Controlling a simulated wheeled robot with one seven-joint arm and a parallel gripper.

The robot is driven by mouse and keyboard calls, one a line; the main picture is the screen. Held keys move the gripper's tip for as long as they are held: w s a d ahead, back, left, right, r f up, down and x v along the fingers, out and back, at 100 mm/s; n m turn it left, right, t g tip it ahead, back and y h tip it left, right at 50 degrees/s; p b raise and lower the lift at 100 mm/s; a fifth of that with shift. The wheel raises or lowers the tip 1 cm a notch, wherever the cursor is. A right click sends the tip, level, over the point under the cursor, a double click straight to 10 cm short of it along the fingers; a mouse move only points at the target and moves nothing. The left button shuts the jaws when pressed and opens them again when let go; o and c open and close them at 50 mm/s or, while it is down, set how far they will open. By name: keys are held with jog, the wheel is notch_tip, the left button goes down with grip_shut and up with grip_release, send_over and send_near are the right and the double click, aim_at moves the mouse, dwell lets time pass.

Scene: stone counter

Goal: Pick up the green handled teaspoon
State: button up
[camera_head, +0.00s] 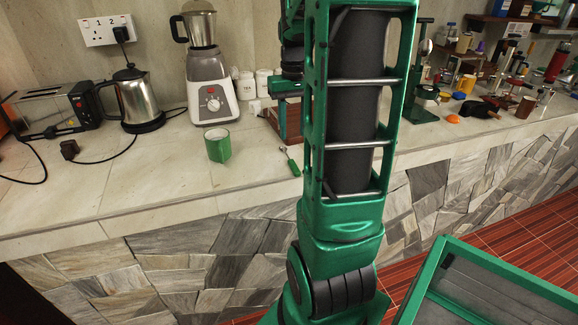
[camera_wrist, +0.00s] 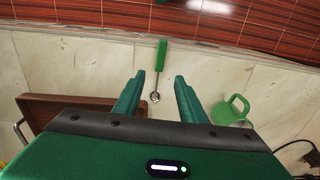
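The teaspoon with a green handle (camera_head: 293,168) lies on the counter just left of my arm in the head view. In the wrist view its green handle (camera_wrist: 161,56) points toward the counter's front edge. Its small metal bowl (camera_wrist: 155,97) shows between the lines of my two fingers. My gripper (camera_wrist: 152,80) is open, with a finger on either side of the spoon in the picture and nothing held. How high the fingers are above the counter is hard to tell. In the head view my arm hides most of the gripper.
A green mug (camera_head: 217,145) stands left of the spoon, and right of my fingers in the wrist view (camera_wrist: 231,110). A brown wooden box or tray (camera_head: 290,121) lies behind the spoon. A blender (camera_head: 210,88), kettle (camera_head: 136,98) and toaster (camera_head: 52,112) stand farther left.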

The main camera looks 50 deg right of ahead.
aim_at(292, 162)
notch_tip(292, 162, down, 11)
jog(key=shift+w+r, duration=0.1)
dwell(0.6)
jog(key=shift+c, duration=0.7)
grip_shut()
